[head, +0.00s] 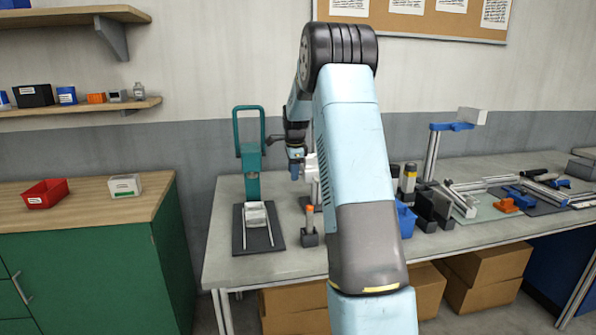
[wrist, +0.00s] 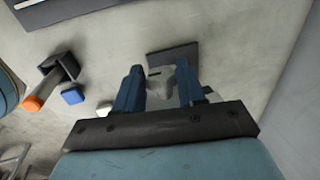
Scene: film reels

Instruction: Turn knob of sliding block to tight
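My gripper (head: 294,167) is over the back of the workbench, right of a teal upright frame, and partly hidden by my arm in the head view. In the wrist view its two blue fingers (wrist: 159,85) are apart. A small grey-white piece (wrist: 160,88) shows between the fingers, in front of a dark plate (wrist: 172,52); I cannot tell if they touch it. I cannot make out with certainty which part is the sliding block or its knob. A blue clamp-like piece (head: 452,126) sits on a metal post at the right.
The teal frame (head: 251,187) stands behind a dark mat with a pale block (head: 256,214). An orange-topped tool (head: 310,212) stands in a dark holder and also shows in the wrist view (wrist: 35,102). Rails and parts crowd the bench's right.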

